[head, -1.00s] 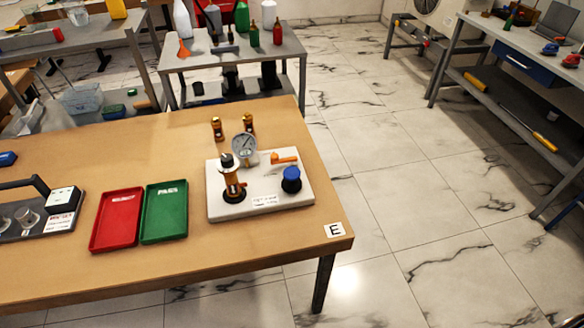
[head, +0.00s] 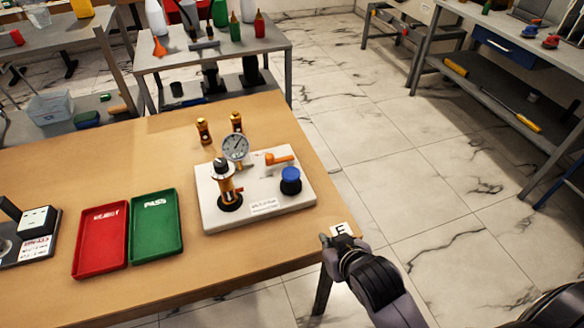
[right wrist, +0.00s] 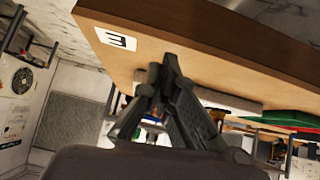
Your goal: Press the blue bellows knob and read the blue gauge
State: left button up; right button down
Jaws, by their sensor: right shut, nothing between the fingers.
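The blue bellows knob (head: 291,175) sits on a black base at the right of a white rig plate (head: 270,208). A round gauge with a white dial (head: 235,146) stands upright at the plate's back; its reading is too small to tell. A brass and black fitting (head: 227,183) stands at the left of the plate, and an orange lever (head: 278,159) lies behind the knob. My right gripper (head: 333,240) is shut and empty at the table's right front corner, apart from the rig. Its closed fingers also show in the right wrist view (right wrist: 163,68). My left gripper is not seen.
A red tray (head: 100,240) and a green tray (head: 156,224) lie left of the rig. Two brass fittings (head: 203,131) stand behind it. The wooden table (head: 262,251) is clear in front of the rig.

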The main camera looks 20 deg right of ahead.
jog(key=w+a+r+t, duration=0.2)
jog(key=w+r+t, duration=0.4)
jog(key=r, duration=0.8)
jog(key=shift+w+m+y, duration=0.3)
jog(key=shift+w, duration=0.55)
send_over(296, 179)
notch_tip(296, 179, down, 2)
notch_tip(296, 179, down, 3)
jog(key=shift+w+f, duration=0.1)
jog(key=shift+f, duration=0.7)
